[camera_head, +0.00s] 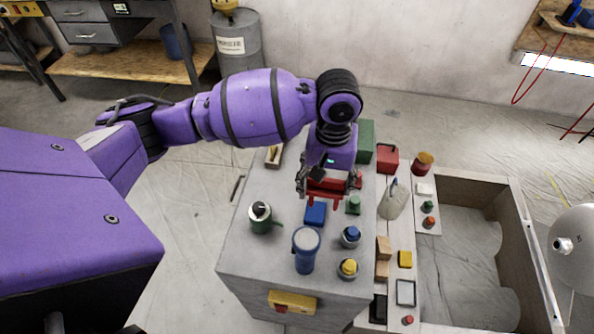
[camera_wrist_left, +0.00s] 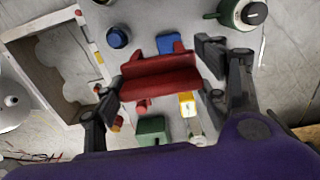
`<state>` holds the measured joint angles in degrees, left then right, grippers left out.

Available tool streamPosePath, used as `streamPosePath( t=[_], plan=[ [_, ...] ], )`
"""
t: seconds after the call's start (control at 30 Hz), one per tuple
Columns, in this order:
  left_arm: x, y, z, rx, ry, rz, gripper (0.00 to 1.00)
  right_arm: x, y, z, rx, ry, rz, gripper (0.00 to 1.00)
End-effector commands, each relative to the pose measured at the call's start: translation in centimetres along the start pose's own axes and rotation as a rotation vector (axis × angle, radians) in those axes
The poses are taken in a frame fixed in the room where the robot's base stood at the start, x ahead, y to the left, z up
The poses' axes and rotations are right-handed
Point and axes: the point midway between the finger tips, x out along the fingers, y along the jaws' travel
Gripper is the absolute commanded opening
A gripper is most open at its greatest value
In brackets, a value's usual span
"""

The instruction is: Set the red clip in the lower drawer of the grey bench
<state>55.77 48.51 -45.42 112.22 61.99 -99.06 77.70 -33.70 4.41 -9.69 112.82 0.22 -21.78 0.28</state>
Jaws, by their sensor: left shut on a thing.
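My left gripper (camera_head: 328,180) is shut on the red clip (camera_head: 325,188) and holds it above the top of the grey bench (camera_head: 250,257). In the left wrist view the red clip (camera_wrist_left: 158,77) spans the space between the two fingers of the left gripper (camera_wrist_left: 157,82). I cannot tell whether a drawer stands open, and the lower part of the front is cut off by the picture's bottom edge. My right gripper is not in view.
A green mug (camera_head: 264,223), a blue cup (camera_head: 305,255), a blue block (camera_head: 316,213) and small knobbed jars crowd the bench top. A green box (camera_head: 366,138) and a red box (camera_head: 387,158) stand behind. An open-topped frame (camera_head: 480,183) lies right. Floor left of the bench is mostly clear.

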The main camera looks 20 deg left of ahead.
Motion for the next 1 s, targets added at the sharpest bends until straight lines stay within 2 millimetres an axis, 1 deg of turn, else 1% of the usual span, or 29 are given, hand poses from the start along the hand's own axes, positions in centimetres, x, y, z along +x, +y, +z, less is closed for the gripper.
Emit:
streamPosePath(
  t=[0.03,0.2,0.27,0.3,0.4,0.53,0.77,0.83,0.9,1.0],
  plan=[
    [0.5,-1.4,-0.7,-0.008,0.000,-0.006,0.37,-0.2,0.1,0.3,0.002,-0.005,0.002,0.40],
    [2.4,-5.2,-2.6,-0.008,0.000,-0.007,0.37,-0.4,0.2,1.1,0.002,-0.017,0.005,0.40],
    [3.0,-6.5,-3.3,-0.007,0.001,-0.007,0.37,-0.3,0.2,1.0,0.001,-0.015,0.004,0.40],
    [4.0,-7.0,-3.5,-0.006,-0.003,-0.005,0.37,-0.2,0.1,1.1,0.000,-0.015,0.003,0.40],
    [5.9,-8.3,-4.2,-0.004,-0.004,-0.005,0.37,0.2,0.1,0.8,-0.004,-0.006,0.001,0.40],
    [7.3,-9.3,-4.8,-0.003,-0.002,-0.002,0.37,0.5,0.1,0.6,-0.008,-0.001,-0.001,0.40],
    [8.5,-10.2,-5.3,-0.003,-0.001,-0.002,0.37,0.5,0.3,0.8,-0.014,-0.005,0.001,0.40],
    [9.4,-10.6,-5.4,-0.002,-0.003,-0.003,0.37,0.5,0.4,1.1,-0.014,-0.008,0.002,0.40],
    [10.6,-10.5,-5.3,-0.002,-0.004,-0.002,0.37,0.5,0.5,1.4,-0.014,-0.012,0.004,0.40],
    [11.8,-10.5,-5.4,-0.002,-0.001,-0.002,0.37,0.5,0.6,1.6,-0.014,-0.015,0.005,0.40]
  ],
)
